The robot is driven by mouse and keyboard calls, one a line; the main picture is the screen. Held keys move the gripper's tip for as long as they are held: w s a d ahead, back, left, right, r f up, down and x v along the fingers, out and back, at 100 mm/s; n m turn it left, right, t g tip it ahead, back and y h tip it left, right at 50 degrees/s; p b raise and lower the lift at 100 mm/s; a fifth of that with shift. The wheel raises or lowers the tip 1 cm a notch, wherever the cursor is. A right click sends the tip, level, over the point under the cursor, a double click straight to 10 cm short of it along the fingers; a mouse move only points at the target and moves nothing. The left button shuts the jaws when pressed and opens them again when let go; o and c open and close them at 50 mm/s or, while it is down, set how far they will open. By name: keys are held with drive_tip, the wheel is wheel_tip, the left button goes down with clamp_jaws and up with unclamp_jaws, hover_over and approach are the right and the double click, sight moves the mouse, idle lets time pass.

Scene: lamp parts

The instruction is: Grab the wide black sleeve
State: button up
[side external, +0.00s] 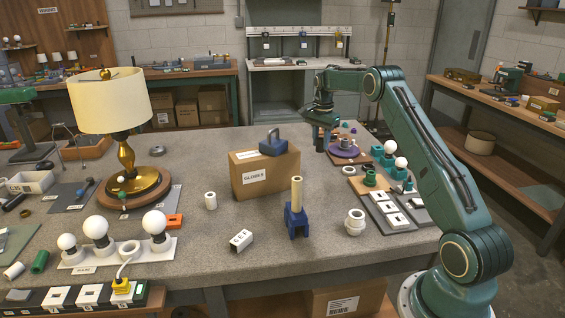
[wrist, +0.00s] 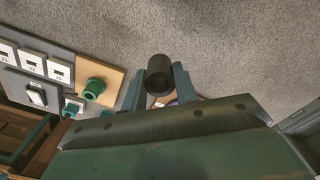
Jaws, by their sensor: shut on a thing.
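The wide black sleeve (wrist: 159,70) is a dark, hollow cylinder with its open end facing the camera in the wrist view. My gripper (wrist: 158,85) is shut on it, with one teal finger on each side. In the side view my gripper (side external: 321,142) points down beside the purple round tray, to the right of the GLOBES box.
The GLOBES box (side external: 264,172) carries a blue padlock-shaped block (side external: 273,147). The purple tray (side external: 345,149) holds small parts. Green sockets and bulbs stand to the right, near a switch board (side external: 389,208). A blue stand with a tan tube (side external: 296,205) is in front.

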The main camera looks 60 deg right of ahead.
sight(321, 138)
wheel_tip(321, 138, up, 10)
drive_tip(key=shift+f, duration=0.2)
